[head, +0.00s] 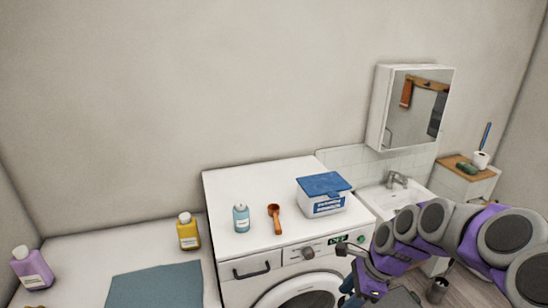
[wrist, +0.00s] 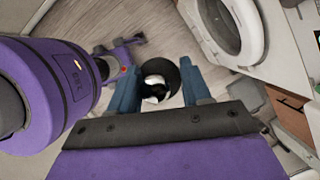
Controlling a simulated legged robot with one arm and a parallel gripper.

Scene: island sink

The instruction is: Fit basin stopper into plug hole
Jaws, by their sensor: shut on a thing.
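My gripper (wrist: 159,68) has its blue fingers on either side of a round black thing with a pale middle, which I take to be the basin stopper (wrist: 158,72). It is shut on it and holds it over the floor, in front of the washing machine. In the head view, my gripper (head: 350,296) is low at the bottom edge and partly cut off; the stopper cannot be made out there. The white basin (head: 378,199) with its tap (head: 397,180) is at the right, partly behind my arm. The plug hole cannot be made out.
A washing machine (head: 290,262) carries a blue bottle (head: 241,218), an orange scoop (head: 275,217) and a blue-lidded box (head: 323,194). A mirror cabinet (head: 412,105) hangs above the basin. A low cabinet (head: 462,181) stands to its right. A dark bin (head: 437,291) is on the floor.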

